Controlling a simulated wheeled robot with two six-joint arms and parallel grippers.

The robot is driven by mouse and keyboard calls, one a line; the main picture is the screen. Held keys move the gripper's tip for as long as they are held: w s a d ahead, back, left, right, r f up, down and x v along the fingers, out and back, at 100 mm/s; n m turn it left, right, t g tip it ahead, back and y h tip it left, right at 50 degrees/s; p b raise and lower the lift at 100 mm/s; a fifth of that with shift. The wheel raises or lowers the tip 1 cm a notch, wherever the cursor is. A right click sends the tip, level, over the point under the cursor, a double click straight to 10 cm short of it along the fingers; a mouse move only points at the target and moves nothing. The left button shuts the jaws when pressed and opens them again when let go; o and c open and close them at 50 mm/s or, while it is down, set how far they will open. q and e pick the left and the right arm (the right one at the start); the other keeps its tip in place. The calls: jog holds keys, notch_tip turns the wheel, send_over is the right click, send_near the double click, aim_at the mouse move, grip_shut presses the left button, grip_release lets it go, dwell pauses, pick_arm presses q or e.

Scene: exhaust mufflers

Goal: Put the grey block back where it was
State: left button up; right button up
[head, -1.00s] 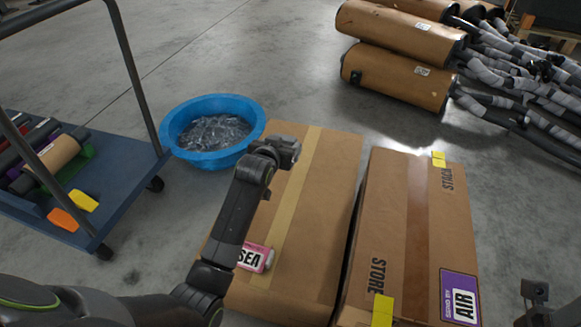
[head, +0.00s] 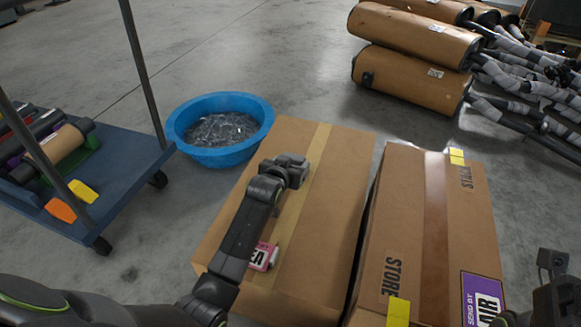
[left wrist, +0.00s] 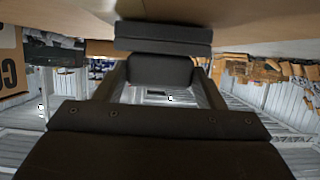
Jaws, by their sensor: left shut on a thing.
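My left gripper (head: 288,170) is over the left cardboard box (head: 322,215), near its far end and the tan tape strip. It is shut on a grey piece (head: 293,159) at its tip, which looks like the grey block. The piece and the dark jaws are hard to tell apart. In the left wrist view the dark gripper parts (left wrist: 160,115) fill the middle, with cardboard along the top edge. I cannot tell whether the piece touches the box. Part of my right arm shows at the lower right edge; its jaws are unclear.
A second cardboard box (head: 420,225) lies to the right. A blue bowl (head: 222,158) of small clear pieces stands behind on the floor. A blue cart (head: 130,165) at left carries rolls, an orange block (head: 61,210) and a yellow block (head: 83,191). Wrapped mufflers (head: 415,40) lie at the back right.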

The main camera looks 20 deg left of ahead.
pick_arm(q)
jog(key=shift+f, duration=0.15)
jog(key=o, duration=1)
jog(key=shift+o, duration=0.2)
